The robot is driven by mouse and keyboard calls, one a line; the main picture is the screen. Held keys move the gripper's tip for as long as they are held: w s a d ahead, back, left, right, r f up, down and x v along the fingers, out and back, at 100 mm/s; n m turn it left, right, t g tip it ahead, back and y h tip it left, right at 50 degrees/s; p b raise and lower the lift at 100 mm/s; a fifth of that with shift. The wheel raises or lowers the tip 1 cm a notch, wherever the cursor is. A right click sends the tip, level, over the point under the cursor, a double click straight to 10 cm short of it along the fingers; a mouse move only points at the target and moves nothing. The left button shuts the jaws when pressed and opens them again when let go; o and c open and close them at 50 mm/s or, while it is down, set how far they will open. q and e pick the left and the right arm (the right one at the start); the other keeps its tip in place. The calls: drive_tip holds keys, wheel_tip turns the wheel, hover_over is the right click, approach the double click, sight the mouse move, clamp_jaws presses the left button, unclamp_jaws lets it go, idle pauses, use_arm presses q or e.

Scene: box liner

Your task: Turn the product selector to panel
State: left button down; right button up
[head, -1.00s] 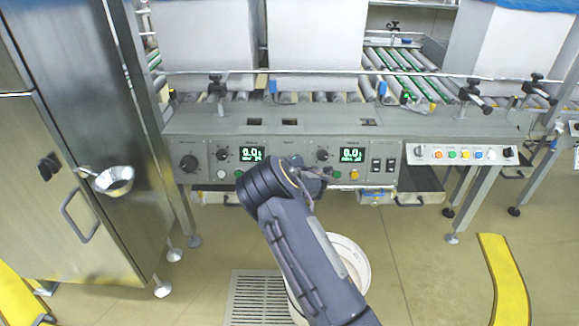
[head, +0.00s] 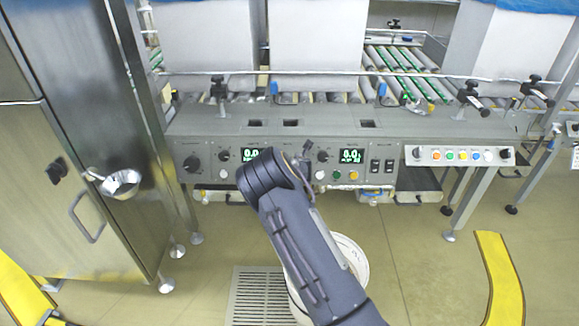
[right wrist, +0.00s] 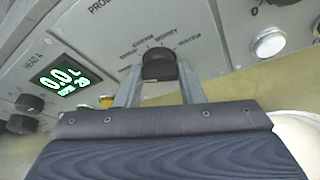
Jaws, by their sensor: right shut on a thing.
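The product selector is a black knob (right wrist: 159,65) on the grey panel, with small labels fanned above it. The labels are too small to read surely, and I cannot tell which one the knob points at. In the right wrist view my right gripper (right wrist: 160,82) has one finger on each side of the knob and is shut on it. In the head view my right gripper (head: 304,158) is at the panel between the two green displays, and my wrist hides the selector. My left gripper is not in view.
The panel's left display (right wrist: 64,82) is left of the knob, with a white button (right wrist: 268,43) at its right. A white bucket (head: 350,255) is under my arm.

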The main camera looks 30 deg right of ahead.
drive_tip(key=shift+n, duration=0.5)
idle(0.3)
drive_tip(key=o, duration=1)
drive_tip(key=v, duration=0.7)
drive_tip(key=shift+s+a+r, duration=0.15)
drive_tip(key=shift+a+r, duration=0.1)
drive_tip(key=shift+r, duration=0.05)
